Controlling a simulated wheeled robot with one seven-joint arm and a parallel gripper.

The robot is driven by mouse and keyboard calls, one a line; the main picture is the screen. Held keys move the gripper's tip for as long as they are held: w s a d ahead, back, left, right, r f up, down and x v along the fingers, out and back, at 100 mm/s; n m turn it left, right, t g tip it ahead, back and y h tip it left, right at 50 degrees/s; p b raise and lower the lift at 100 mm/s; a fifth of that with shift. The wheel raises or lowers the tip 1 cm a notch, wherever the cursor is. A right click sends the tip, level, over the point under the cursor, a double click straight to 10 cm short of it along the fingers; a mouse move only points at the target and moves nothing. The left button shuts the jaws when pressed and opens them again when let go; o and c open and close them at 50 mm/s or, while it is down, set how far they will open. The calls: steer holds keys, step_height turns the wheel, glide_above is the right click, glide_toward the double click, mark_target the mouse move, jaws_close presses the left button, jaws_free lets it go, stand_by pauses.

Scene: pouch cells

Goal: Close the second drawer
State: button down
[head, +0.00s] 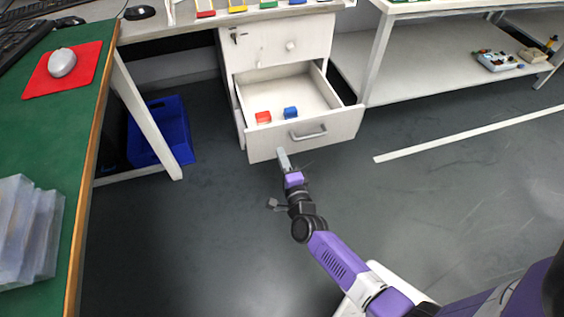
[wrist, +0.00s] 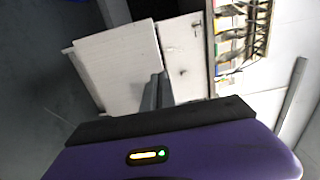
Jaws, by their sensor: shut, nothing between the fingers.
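The second drawer (head: 262,147) of the white cabinet stands pulled out in the head view, below the closed top drawer (head: 276,44). Its front has a grey bar handle (head: 308,133). A red block (head: 263,117) and a blue block (head: 291,113) lie inside it. My gripper (head: 282,157) is shut and empty, in front of the drawer front, near its lower edge and left of the handle. Whether it touches the front cannot be told. In the wrist view, the shut fingers (wrist: 158,90) overlap a white panel (wrist: 115,68), seemingly this drawer; no handle shows there.
A green-topped table (head: 45,130) with a mouse on a red mat stands at left. A blue bin (head: 160,130) sits on the floor left of the cabinet. A white shelf unit (head: 430,65) stands at right. The floor around the drawer's front is mostly clear.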

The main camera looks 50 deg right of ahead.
mark_target(271, 128)
steer(key=b+x, duration=0.2)
steer(key=x, duration=0.7)
steer(key=shift+w+d, duration=0.1)
steer(key=shift+d, duration=0.1)
